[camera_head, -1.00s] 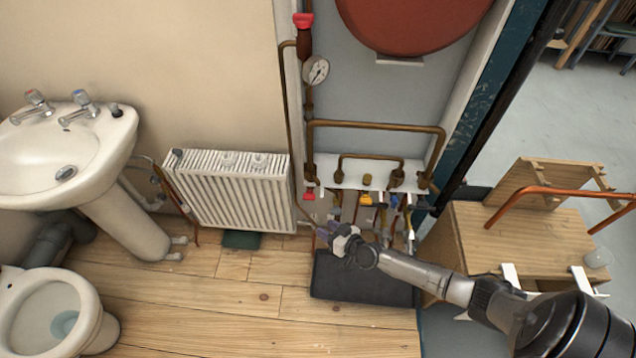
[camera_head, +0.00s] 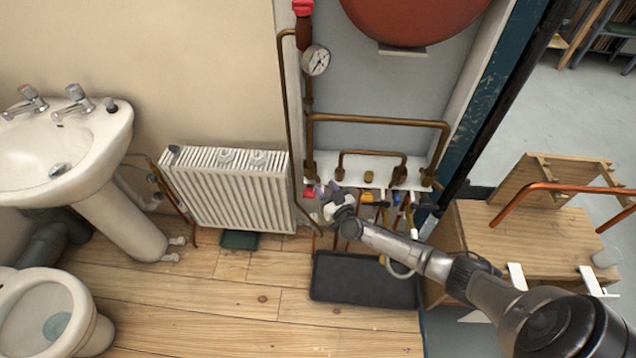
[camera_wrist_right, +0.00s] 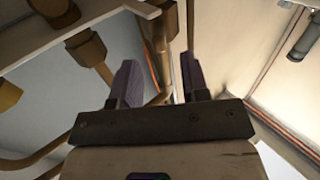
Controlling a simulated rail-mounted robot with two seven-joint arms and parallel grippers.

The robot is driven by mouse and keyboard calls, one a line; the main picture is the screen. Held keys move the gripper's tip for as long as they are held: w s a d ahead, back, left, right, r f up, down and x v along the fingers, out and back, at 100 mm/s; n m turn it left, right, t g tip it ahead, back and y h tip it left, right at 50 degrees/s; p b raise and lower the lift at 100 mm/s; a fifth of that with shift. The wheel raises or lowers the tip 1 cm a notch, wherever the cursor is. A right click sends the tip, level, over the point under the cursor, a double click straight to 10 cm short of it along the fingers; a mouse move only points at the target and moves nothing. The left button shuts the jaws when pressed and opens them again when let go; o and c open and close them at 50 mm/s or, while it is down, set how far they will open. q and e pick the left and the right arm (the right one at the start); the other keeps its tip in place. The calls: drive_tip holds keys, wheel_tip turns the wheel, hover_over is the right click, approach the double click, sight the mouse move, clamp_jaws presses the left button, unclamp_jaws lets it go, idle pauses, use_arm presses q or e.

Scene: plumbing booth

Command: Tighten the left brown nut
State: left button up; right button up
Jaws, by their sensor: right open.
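Brown pipe fittings with nuts sit in a row on the white shelf below the pressure gauge. The left brown nut (camera_head: 310,172) is at the shelf's left end, just above my right gripper (camera_head: 323,190). In the right wrist view, my right gripper (camera_wrist_right: 160,76) has its two purple fingers spread with nothing between them. A thin brown pipe (camera_wrist_right: 150,66) shows beyond the gap. Brown nuts (camera_wrist_right: 86,48) show to the left of the fingers; I cannot tell which is the left one. My left gripper is not in view.
Valves with coloured handles and pipes (camera_head: 366,198) crowd below the shelf. The white radiator (camera_head: 228,190) stands to the left. A dark mat (camera_head: 362,279) lies below on the wooden floor. A wooden bench (camera_head: 520,245) with a copper pipe is at the right.

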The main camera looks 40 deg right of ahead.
sight(320, 181)
drive_tip(key=b+x, duration=0.2)
drive_tip(key=x, duration=0.2)
drive_tip(key=shift+w+f, duration=0.1)
drive_tip(key=shift+w, duration=0.1)
drive_tip(key=shift+w+d, duration=0.15)
drive_tip(key=shift+w, duration=0.2)
clamp_jaws()
